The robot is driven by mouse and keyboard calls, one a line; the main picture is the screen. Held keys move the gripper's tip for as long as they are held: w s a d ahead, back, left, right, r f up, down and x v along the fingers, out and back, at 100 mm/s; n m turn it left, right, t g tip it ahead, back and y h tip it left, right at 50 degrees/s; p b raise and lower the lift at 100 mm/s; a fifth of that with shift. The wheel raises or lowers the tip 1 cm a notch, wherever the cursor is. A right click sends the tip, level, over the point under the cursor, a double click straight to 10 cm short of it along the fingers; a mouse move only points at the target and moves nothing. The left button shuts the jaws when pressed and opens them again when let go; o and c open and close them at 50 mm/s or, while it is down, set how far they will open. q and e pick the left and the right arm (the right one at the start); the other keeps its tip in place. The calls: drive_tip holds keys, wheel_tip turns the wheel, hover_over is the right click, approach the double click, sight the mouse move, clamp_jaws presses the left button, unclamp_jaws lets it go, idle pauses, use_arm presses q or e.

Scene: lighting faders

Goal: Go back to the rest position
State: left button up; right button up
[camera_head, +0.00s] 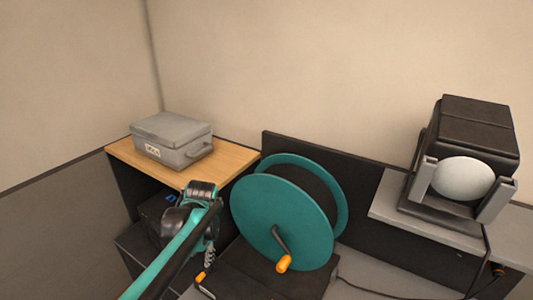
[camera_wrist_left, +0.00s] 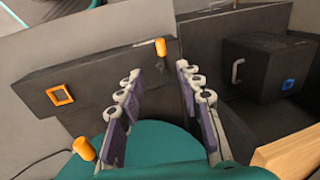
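My left gripper (camera_head: 209,256) hangs below its dark wrist in the head view, left of a teal cable reel (camera_head: 270,218). The left wrist view shows its two fingers (camera_wrist_left: 158,70) apart with nothing between them, so it is open and empty. The teal reel also shows below and behind the fingers there (camera_wrist_left: 165,150). Part of the gripper is hard to make out in the head view. My right gripper is in neither view.
A grey labelled case (camera_head: 172,138) sits on a wooden shelf top (camera_head: 235,163) at the left. A black lamp-like unit (camera_head: 470,135) stands on a grey ledge (camera_head: 385,205) at the right. A dark box with a handle (camera_wrist_left: 265,65) shows in the wrist view.

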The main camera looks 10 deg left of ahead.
use_arm(q)
drive_tip(key=s+d+n+t+h, duration=0.2)
drive_tip(key=s+d+n+t, duration=0.2)
drive_tip(key=s+d, duration=0.6)
drive_tip(key=s+t, duration=0.2)
drive_tip(key=s, duration=0.1)
drive_tip(key=shift+s+d+r, duration=0.2)
drive_tip(key=shift+s, duration=0.05)
idle(0.4)
